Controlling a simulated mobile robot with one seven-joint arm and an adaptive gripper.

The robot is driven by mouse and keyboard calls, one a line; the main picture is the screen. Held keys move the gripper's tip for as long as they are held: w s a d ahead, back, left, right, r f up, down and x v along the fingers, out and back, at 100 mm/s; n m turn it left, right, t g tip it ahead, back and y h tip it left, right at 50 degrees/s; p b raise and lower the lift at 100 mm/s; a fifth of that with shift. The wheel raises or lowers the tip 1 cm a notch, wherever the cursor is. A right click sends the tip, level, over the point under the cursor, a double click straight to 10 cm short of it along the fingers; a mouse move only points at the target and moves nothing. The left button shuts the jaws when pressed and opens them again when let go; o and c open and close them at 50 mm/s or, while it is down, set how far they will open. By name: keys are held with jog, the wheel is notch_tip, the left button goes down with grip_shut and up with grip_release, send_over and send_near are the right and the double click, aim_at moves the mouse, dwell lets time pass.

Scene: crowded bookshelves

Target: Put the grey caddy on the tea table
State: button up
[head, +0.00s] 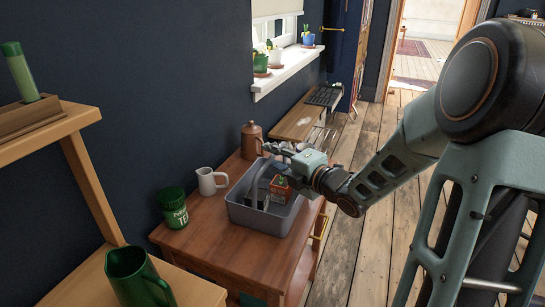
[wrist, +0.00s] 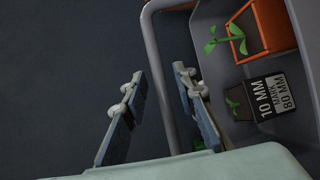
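The grey caddy (head: 262,219) is on or just above the wooden table (head: 222,258) with the green tea tin (head: 173,206); contact underneath is hidden. In the wrist view, the orange box (wrist: 265,25) and a dark label reading "10 MM" (wrist: 262,98) show inside the caddy. My gripper (head: 272,158) reaches over the caddy's far side. In the wrist view my gripper (wrist: 160,108) has its fingers apart, with a grey bar of the caddy (wrist: 154,60) between them.
A white pitcher (head: 209,181) and a copper pot (head: 252,139) stand beside the caddy. Another wooden table (head: 297,121) with a dark rack lies beyond. A green jug (head: 136,277) stands on a wooden shelf at front left. Free floor (head: 352,240) lies to the right.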

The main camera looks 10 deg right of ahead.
jog(key=shift+r, duration=0.1)
jog(key=shift+s+d+r, duration=0.1)
jog(key=shift+s+d, duration=0.05)
jog(key=shift+s, duration=0.05)
jog(key=p+v, duration=0.2)
jog(key=v, duration=0.9)
jog(key=shift+s, duration=0.3)
jog(key=shift+d, duration=0.15)
